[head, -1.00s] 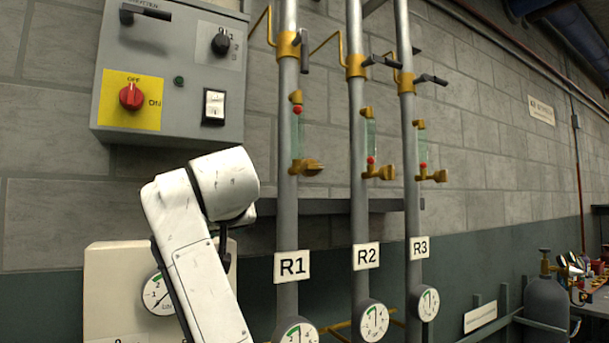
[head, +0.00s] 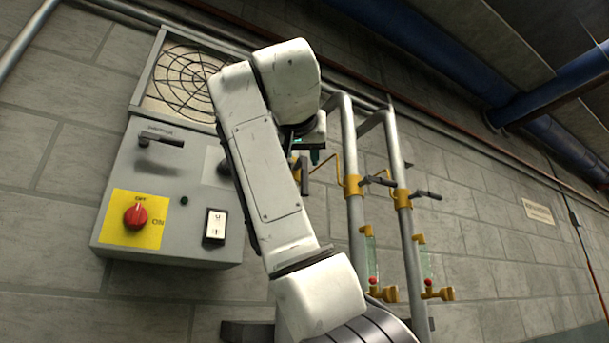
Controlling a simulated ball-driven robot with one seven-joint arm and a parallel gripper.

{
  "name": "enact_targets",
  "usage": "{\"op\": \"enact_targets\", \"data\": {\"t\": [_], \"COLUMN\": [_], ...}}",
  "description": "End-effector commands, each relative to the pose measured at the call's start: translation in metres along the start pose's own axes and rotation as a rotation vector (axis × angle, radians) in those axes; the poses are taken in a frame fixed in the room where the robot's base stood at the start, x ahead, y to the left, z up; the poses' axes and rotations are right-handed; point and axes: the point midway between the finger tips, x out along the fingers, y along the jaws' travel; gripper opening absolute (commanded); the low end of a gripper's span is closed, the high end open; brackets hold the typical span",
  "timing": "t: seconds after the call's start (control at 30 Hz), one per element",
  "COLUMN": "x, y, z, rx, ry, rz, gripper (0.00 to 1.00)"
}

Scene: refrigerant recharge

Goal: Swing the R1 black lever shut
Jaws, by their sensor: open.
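The R1 pipe and its yellow valve are mostly hidden behind my raised white arm in the head view. A short dark upright piece, which looks like the R1 black lever (head: 304,176), shows just right of my arm. My gripper (head: 306,153) is partly hidden behind my wrist, with green-tinted fingertips pointing down just above that lever. The gripper is open. I cannot tell whether the fingers touch the lever or are apart from it.
To the right, the R2 black lever (head: 379,181) and R3 black lever (head: 428,194) stick out rightward from yellow valves on grey pipes. A grey control box (head: 170,215) with a red knob (head: 136,216) hangs left. A round fan grille (head: 186,78) sits above it.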

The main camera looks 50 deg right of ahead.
Motion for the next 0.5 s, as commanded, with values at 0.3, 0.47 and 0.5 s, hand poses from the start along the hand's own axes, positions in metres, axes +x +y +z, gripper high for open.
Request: {"op": "enact_targets", "data": {"t": [0.3, 0.47, 0.5], "x": [0.059, 0.079, 0.083], "y": [0.000, 0.000, 0.000], "z": [-0.002, -0.001, -0.001], "rx": [-0.003, -0.002, -0.002], "ry": [-0.003, -0.003, -0.002], "rz": [0.002, 0.001, 0.000], "gripper": [0.43, 0.43, 0.43]}}
